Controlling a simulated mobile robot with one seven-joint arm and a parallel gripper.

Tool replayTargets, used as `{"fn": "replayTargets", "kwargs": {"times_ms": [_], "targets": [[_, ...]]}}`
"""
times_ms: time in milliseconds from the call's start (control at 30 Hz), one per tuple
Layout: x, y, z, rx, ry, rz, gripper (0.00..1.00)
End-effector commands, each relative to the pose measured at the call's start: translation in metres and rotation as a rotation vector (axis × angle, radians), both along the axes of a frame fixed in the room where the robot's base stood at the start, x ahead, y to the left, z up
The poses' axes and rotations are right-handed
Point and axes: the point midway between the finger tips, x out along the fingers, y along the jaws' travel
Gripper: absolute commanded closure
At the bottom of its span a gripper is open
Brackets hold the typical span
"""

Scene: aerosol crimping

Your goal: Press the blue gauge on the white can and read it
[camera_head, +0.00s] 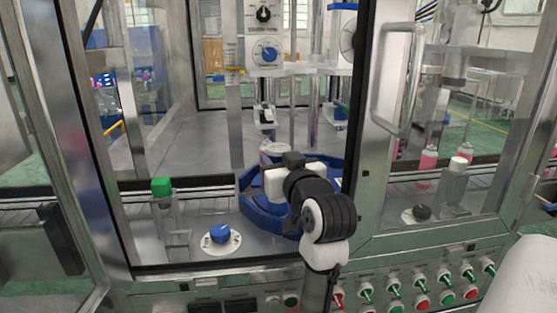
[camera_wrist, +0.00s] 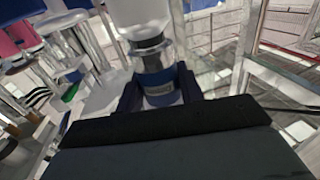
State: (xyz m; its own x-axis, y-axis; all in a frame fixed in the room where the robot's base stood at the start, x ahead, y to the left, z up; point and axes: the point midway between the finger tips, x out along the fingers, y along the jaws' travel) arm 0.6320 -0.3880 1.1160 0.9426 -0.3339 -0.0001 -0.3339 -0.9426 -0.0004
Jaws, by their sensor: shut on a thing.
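My gripper (camera_head: 277,170) is inside the open machine bay, above the blue ring-shaped fixture (camera_head: 258,208). In the wrist view its two dark fingers (camera_wrist: 160,90) are shut on a short cylinder with a blue band, which looks like the blue gauge (camera_wrist: 157,77). Bright metal and a black band adjoin it, with a white cylindrical part (camera_wrist: 143,12) at the picture's top. In the head view a pale round top (camera_head: 273,147) shows just behind the gripper. I cannot tell whether it is the white can. The gauge's reading is not visible.
A blue knob on a white disc (camera_head: 220,236) and a green-topped post (camera_head: 161,188) stand left of my gripper. The door frame with its handle (camera_head: 395,75) is close on the right. Pink cans (camera_head: 428,160) stand behind glass. Buttons and switches (camera_head: 420,301) line the front panel.

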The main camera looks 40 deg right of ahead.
Motion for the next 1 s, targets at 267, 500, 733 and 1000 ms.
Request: {"fn": "replayTargets", "kwargs": {"times_ms": [267, 500, 733, 1000], "targets": [[-0.0001, 0.0001, -0.0044, 0.0, -0.001, 0.0, 0.9], [-0.0001, 0.0001, -0.0081, 0.0, -0.001, 0.0, 0.9], [0.0, 0.0, -0.0092, 0.0, 0.0, 0.0, 0.9], [0.0001, 0.0001, -0.0022, 0.0, 0.001, 0.0, 0.9]]}}
